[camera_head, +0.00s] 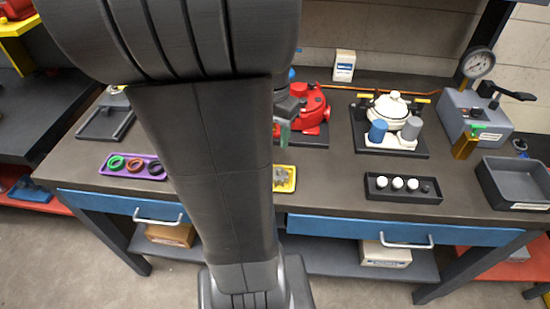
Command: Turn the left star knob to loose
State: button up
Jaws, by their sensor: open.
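A red motor (314,104) sits on a dark base plate (317,140) behind my arm, and part of it is hidden. A white motor (393,106) with a blue cylinder (377,130) and a grey cylinder (412,128) in front sits on another dark plate (423,152) to the right. My gripper (284,130) is at the left side of the red motor, mostly overlapped by my arm. It is open, and I see nothing in it. I cannot pick out a left star knob; it is too small or hidden. Contact with the motor cannot be told.
A purple tray (108,170) with rings lies left, a yellow tray (292,187) front middle. A black tray (410,196) with white caps, an empty grey bin (530,175) and a gauge box (462,112) stand right. A white box (344,65) is at the back.

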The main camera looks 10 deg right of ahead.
jog(key=shift+s+a+f+n, duration=0.1)
jog(key=shift+s+f+n, duration=0.25)
jog(key=shift+s, duration=0.45)
jog(key=shift+s+a+f+n, duration=0.15)
jog(key=shift+s+f+n, duration=0.2)
jog(key=shift+s, duration=0.5)
jog(key=shift+s+a+f+n, duration=0.1)
jog(key=shift+s+f+n, duration=0.25)
jog(key=shift+s, duration=0.45)
